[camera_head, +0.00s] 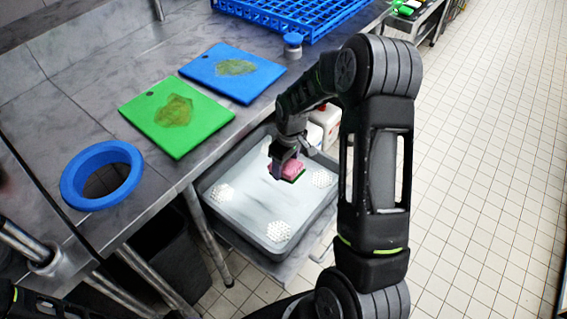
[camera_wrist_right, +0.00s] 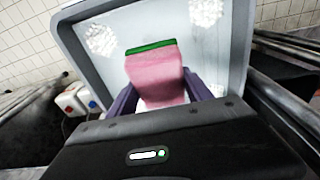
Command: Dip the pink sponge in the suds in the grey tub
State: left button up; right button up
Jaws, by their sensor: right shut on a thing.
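The pink sponge (camera_head: 290,168) has a green layer on one face. My right gripper (camera_head: 284,174) is shut on it and holds it over the inside of the grey tub (camera_head: 232,230). In the right wrist view the sponge (camera_wrist_right: 158,80) sits between my gripper's fingers (camera_wrist_right: 160,98), its green edge pointing away. White suds (camera_head: 280,231) lie in several patches on the pale water (camera_head: 250,200). Suds (camera_wrist_right: 100,40) also show in the wrist view. The sponge appears above the water; the exact gap is unclear. My left gripper is out of view.
A steel counter (camera_head: 110,45) stands left of the tub, with a green board (camera_head: 200,140), a blue board (camera_head: 255,90), a blue ring (camera_head: 75,190) and a blue rack (camera_head: 300,10). Tiled floor lies to the right.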

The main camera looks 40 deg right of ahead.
jog(key=shift+f, duration=0.2)
notch_tip(320, 180, down, 14)
jog(key=b, duration=1)
jog(key=shift+r, duration=0.25)
dwell(1.1)
jog(key=shift+r+p, duration=3.85)
jog(key=shift+r, duration=2.15)
